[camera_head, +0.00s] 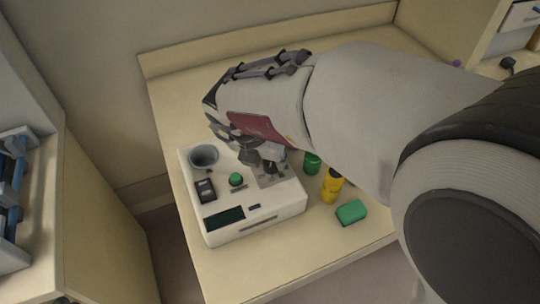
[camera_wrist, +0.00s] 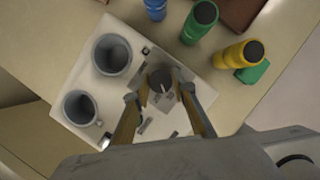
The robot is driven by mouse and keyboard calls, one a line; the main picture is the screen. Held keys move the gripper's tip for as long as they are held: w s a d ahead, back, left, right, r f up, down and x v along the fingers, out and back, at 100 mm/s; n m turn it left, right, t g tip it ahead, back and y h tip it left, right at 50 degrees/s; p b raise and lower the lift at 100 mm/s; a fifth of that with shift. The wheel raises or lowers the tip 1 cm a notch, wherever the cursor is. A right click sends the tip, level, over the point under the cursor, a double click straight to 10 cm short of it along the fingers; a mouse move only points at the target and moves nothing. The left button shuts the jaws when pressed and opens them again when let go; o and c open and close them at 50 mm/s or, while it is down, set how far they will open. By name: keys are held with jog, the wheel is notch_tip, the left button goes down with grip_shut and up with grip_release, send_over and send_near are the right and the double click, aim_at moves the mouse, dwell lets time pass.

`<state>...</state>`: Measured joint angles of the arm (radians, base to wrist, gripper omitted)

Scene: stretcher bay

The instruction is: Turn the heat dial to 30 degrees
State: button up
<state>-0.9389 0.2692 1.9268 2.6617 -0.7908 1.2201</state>
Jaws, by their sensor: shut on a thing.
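A white device (camera_head: 255,220) sits on the table with a dark screen, a green button (camera_head: 236,179) and a black rocker switch (camera_head: 205,189). In the wrist view a dark round dial (camera_wrist: 160,82) with a pale pointer line stands on the device's top. My gripper (camera_wrist: 158,88) comes down from above with one finger on each side of the dial and is shut on it. In the head view my gripper (camera_head: 262,162) mostly covers the dial. The degree marks around the dial are too small to read.
Two grey cups or wells (camera_wrist: 112,55) (camera_wrist: 80,108) sit in the device beside the dial. A green bottle (camera_head: 312,163), a yellow bottle (camera_head: 331,186) and a green block (camera_head: 351,212) stand right of the device. A blue bottle (camera_wrist: 155,8) shows in the wrist view. The table's front is clear.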

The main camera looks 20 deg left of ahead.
jog(key=shift+n+y, duration=0.4)
jog(key=shift+n, duration=0.4)
jog(key=o, duration=1.1)
jog(key=shift+r, duration=0.1)
jog(key=shift+v, duration=5.9)
